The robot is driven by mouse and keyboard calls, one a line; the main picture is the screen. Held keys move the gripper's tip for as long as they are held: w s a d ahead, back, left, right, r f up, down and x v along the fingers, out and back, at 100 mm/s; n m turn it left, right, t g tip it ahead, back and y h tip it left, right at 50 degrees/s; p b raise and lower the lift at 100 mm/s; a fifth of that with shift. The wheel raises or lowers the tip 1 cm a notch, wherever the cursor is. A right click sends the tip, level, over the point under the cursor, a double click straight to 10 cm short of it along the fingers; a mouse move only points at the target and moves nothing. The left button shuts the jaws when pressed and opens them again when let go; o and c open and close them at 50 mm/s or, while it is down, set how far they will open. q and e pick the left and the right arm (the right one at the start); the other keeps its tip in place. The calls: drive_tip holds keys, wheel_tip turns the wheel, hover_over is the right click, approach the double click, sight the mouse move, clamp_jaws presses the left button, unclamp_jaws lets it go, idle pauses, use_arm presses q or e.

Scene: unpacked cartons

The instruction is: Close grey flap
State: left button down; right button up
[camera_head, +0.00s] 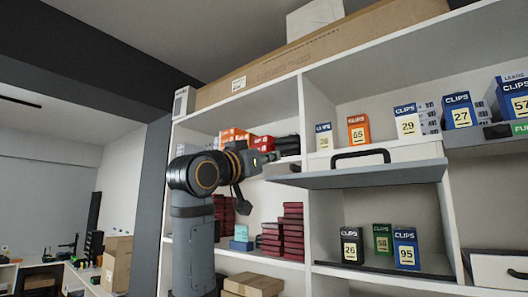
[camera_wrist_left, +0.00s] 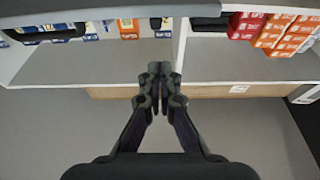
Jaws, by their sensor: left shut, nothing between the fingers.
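The grey flap (camera_head: 370,178) juts out roughly level from the middle of the shelf unit in the head view. A black arched handle (camera_head: 360,155) shows just above it, in front of a pale panel. My left gripper (camera_head: 274,156) is shut and empty, at the flap's left end and slightly above it; I cannot tell whether they touch. In the left wrist view, the shut fingers (camera_wrist_left: 157,75) point at the shelf unit. A dark grey panel, seemingly the flap (camera_wrist_left: 100,13), crosses the top left there. My right gripper is out of view.
Clips boxes (camera_head: 407,122) stand on the shelf above the flap, and more clips boxes (camera_head: 405,248) stand below it. Dark red boxes (camera_head: 291,232) are stacked left of the upright. A long carton (camera_head: 320,50) lies on top of the unit.

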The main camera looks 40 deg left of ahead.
sight(290, 167)
use_arm(q)
drive_tip(key=w+f+p, duration=0.1)
drive_tip(key=w+p, duration=0.1)
drive_tip(key=w, duration=0.1)
drive_tip(key=w+f+p, duration=0.1)
drive_tip(key=shift+w+f, duration=0.15)
drive_tip(key=shift+f, duration=0.15)
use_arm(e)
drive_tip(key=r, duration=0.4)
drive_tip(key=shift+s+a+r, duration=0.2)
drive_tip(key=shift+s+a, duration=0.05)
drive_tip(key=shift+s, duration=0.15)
use_arm(q)
drive_tip(key=shift+w+d, duration=0.1)
drive_tip(key=shift+d, duration=0.05)
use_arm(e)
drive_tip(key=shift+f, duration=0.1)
